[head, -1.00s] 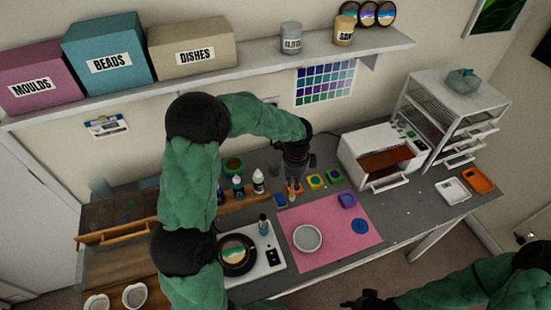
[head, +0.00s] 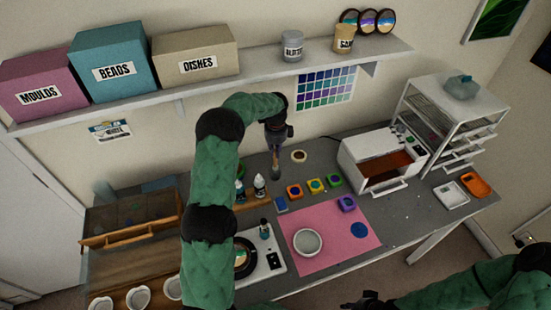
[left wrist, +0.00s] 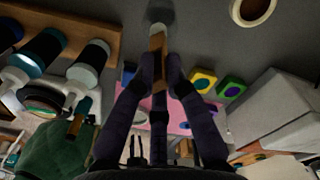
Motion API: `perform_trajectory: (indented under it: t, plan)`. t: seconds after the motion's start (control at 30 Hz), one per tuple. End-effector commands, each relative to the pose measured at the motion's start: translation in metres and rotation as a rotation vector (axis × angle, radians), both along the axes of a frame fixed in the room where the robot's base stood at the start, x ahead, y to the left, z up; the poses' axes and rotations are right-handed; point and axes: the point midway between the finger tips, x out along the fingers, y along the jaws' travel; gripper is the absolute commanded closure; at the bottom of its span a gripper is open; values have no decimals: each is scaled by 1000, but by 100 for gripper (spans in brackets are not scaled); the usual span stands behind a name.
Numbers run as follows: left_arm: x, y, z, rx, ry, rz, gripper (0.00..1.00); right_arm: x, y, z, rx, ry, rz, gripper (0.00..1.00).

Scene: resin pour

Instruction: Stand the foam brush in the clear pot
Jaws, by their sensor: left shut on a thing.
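My left gripper (head: 275,138) hangs over the back of the worktable, shut on the brown handle of the foam brush (head: 274,157). The brush points down, nearly upright. In the left wrist view the gripper (left wrist: 160,75) pinches the handle (left wrist: 157,43), which runs away from the fingers to a pale grey end. A small greyish, see-through shape, likely the clear pot (head: 277,173), is at the brush's lower end. I cannot tell whether the brush end is inside it or above it. My right gripper (head: 364,303) is dark and partly cut off at the bottom edge.
Dropper bottles (head: 260,186) stand left of the brush. A tape roll (head: 299,156) lies to its right.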

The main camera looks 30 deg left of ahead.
Motion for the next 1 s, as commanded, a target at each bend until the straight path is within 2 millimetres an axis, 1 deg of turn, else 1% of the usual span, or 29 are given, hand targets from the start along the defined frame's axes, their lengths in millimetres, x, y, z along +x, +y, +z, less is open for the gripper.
perform_trajectory:
  t: [0.03,0.1,0.27,0.47,0.6,0.83,0.97,1.0]
  plan:
    - [0,0,-6,0,1,0,100,0,0,1,0,0,0,67]
    - [0,0,-11,1,-1,0,100,0,0,1,0,0,0,67]
    - [0,0,-19,1,-1,0,100,0,0,2,0,0,0,67]
    - [-1,0,-46,0,1,1,100,0,0,5,0,0,0,67]
    - [3,3,-52,1,-3,2,100,0,0,8,0,0,0,67]
    - [3,3,-53,1,-3,1,100,0,0,7,0,0,0,67]
    - [3,3,-57,1,-3,1,100,0,0,3,0,0,0,67]
    - [3,3,-56,1,-3,1,78,0,0,4,0,0,0,67]
